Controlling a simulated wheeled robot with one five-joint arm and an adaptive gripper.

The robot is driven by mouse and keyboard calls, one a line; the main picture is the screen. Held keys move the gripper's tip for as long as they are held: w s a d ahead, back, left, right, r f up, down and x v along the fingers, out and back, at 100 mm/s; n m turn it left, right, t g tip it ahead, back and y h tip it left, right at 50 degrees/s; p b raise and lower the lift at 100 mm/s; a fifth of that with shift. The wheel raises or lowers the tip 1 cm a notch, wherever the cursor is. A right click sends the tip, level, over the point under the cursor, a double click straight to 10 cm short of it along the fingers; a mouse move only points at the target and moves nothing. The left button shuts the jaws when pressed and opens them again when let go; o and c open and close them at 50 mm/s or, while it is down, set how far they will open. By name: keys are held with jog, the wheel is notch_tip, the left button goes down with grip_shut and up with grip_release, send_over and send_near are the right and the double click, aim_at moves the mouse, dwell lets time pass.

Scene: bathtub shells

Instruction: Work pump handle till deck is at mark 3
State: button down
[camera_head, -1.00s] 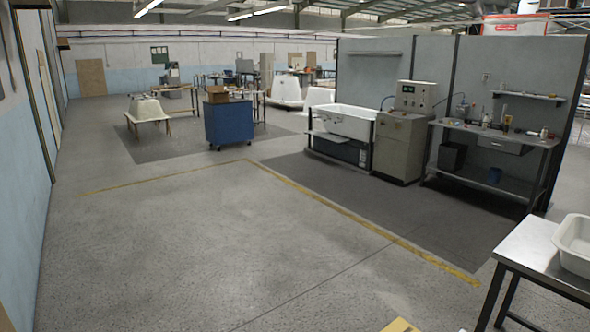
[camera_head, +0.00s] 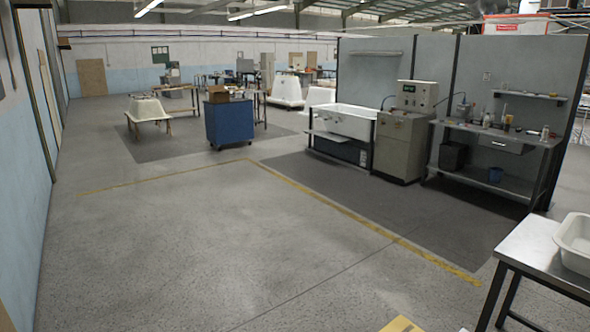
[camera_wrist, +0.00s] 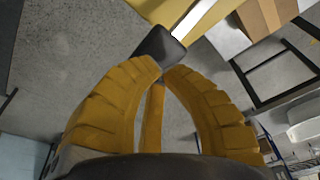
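My gripper (camera_wrist: 160,68) shows in the wrist view as two yellow ribbed fingers curving together. Their tips close on the black grip of the pump handle (camera_wrist: 160,45). A pale bar (camera_wrist: 198,18) runs from this grip to the upper right. A yellow surface (camera_wrist: 163,9) lies behind the bar, perhaps the deck or its frame; I cannot tell which. A small yellow corner (camera_head: 401,325) shows at the bottom edge of the head view. No mark or scale can be made out, so the deck's height is not readable. The gripper is outside the head view.
A cardboard box (camera_wrist: 262,16) is at the upper right of the wrist view. A metal table (camera_head: 540,245) with a white basin (camera_head: 575,245) stands at the right. A blue cabinet (camera_head: 229,122) and a workbench (camera_head: 490,134) stand farther back. The floor ahead is open.

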jog(key=shift+f+b, duration=2.75)
jog(key=shift+f, duration=0.6)
jog(key=shift+r+p, duration=4.2)
jog(key=shift+r, duration=0.95)
jog(key=a+f+y, duration=0.2)
jog(key=a+f, duration=0.2)
jog(key=a, duration=0.2)
jog(key=w+a+r+n+t, duration=0.1)
jog(key=a+n, duration=0.4)
jog(key=a, duration=0.5)
jog(key=w+a+r+n+t, duration=0.1)
jog(key=w+a+r+n, duration=0.2)
jog(key=w+a+n, duration=0.3)
jog(key=w+a+r+n+t, duration=0.2)
jog(key=w+a+r+n, duration=0.1)
jog(key=a, duration=1.2)
jog(key=w+n, duration=0.1)
jog(key=n, duration=0.1)
jog(key=shift+a+n, duration=0.3)
jog(key=shift+a, duration=0.1)
